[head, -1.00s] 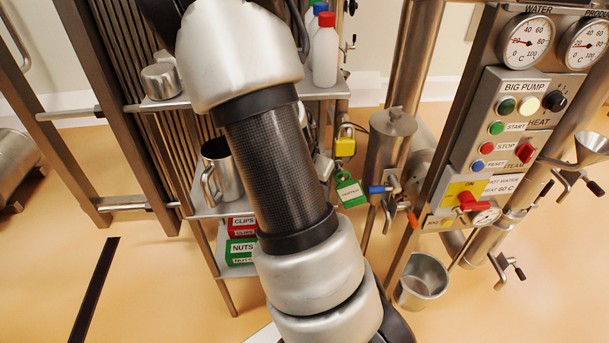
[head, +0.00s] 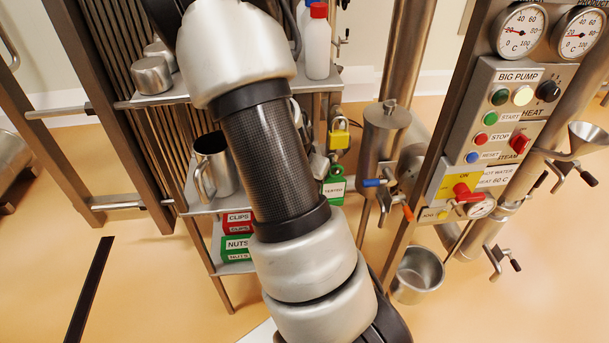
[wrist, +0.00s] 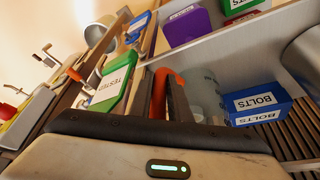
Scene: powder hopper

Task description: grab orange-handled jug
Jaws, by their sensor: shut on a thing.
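The jug is a clear, pale translucent vessel (wrist: 207,98) with an orange handle (wrist: 170,80). It shows in the wrist view, on or beside the grey shelving, with its lower part hidden by my gripper's body. My gripper (wrist: 168,98) has its dark fingers shut on the orange handle. In the head view my arm hides the gripper and the jug.
A green padlock (wrist: 115,83), marked TESTED in the head view (head: 335,187), hangs close to my gripper. A blue BOLTS box (wrist: 258,104) and a purple box (wrist: 187,26) sit nearby. A steel mug (head: 210,165) stands on the shelf; a steel bucket (head: 417,275) is below the control panel (head: 505,115).

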